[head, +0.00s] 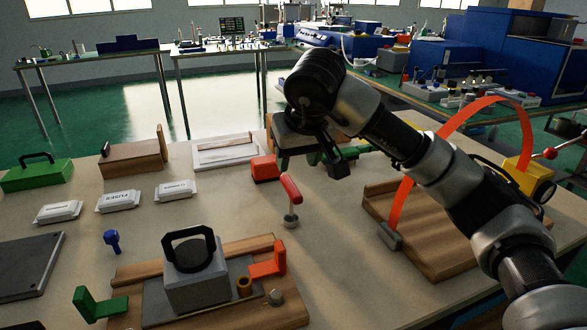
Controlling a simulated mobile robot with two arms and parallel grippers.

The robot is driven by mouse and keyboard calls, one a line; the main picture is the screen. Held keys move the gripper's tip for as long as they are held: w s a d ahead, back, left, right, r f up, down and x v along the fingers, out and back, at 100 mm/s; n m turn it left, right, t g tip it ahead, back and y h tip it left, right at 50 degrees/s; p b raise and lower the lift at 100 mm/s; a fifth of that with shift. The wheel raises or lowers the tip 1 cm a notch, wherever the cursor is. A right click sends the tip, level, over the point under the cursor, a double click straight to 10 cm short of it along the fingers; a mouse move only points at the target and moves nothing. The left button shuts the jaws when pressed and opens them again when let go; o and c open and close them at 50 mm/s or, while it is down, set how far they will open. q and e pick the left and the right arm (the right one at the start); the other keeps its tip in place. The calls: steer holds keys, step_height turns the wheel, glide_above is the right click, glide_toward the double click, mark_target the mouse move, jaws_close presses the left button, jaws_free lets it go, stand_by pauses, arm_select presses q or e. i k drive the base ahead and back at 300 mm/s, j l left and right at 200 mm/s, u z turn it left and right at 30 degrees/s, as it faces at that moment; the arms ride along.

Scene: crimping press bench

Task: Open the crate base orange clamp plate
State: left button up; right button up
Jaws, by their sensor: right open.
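The wooden base (206,318) at the front centre holds a grey block (194,287) with a black looped handle. An orange clamp plate (268,263) stands upright at the right of the block, and a green clamp piece (98,305) is at its left. A small brown cylinder (244,286) is beside the orange plate. My right gripper (326,162) is open and empty. It is above the back middle of the bench, well behind the orange plate and apart from it. My left gripper is out of view.
A red-handled toggle (291,199) stands between my right gripper and the base. A blue knob (112,241) and white boxes (118,201) are on the left. An orange strap (405,192) arches over a wooden board (430,240).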

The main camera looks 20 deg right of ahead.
mark_target(276, 265)
steer(key=k, duration=1)
